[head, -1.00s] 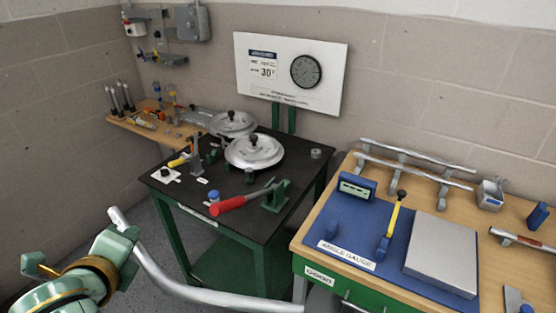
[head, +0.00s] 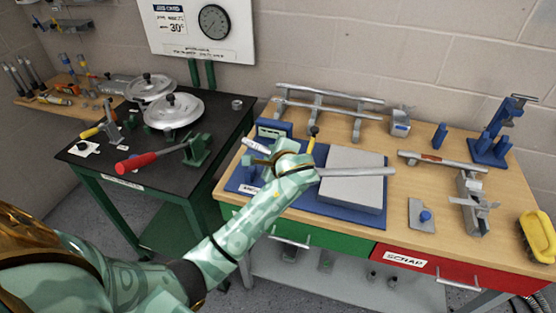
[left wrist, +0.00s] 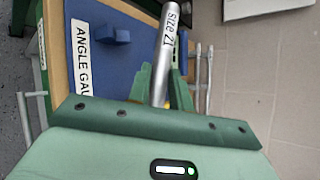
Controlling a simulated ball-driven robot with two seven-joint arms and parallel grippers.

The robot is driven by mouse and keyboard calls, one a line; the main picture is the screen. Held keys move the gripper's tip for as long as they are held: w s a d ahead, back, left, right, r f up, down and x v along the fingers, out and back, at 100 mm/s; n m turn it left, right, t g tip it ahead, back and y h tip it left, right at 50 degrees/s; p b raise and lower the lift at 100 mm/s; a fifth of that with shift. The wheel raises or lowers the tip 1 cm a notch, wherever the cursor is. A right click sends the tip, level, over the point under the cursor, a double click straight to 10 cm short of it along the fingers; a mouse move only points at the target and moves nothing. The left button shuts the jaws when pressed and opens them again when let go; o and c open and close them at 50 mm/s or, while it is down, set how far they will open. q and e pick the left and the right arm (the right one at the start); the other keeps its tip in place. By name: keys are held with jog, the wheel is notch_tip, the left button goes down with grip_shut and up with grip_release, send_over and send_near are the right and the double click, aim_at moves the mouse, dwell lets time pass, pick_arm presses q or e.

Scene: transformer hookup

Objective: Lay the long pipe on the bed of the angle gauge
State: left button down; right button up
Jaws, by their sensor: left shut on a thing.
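My left gripper (head: 290,168) is shut on the long pipe (head: 355,172), a grey metal tube. In the head view it is over the angle gauge, and the pipe's right part crosses in front of the grey plate (head: 350,193) on the gauge's blue base (head: 340,213). I cannot tell whether the pipe touches the gauge. In the left wrist view the pipe (left wrist: 164,50), marked "size 21", stands out between the green fingers, with the blue base (left wrist: 132,60) and the "angle gauge" label beside it. My gripper and forearm hide part of the gauge. My right gripper is out of view.
A pipe rack (head: 318,108) stands behind the gauge. A short tube with a red band (head: 440,161), a blue stand (head: 490,148) and a metal vise-like block (head: 472,205) are to the right. A black-topped table (head: 150,165) with a red-handled lever is at left.

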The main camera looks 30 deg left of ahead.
pick_arm(q)
jog(key=f+n+g, duration=0.1)
jog(key=w+a+f+n+g+y, duration=0.1)
jog(key=shift+w+f+n, duration=0.15)
jog(key=shift+f+n, duration=0.15)
jog(key=shift+w+a+f+n+g+y, duration=0.1)
jog(key=shift+a+f+n+g+y, duration=0.2)
jog(key=shift+n+g, duration=0.15)
jog(key=shift+d+r+p, duration=0.15)
jog(key=shift+p, duration=0.25)
jog(key=shift+f+b, duration=0.5)
jog(key=shift+f, duration=0.4)
jog(key=shift+f+b, duration=0.4)
jog(key=shift+f, duration=0.9)
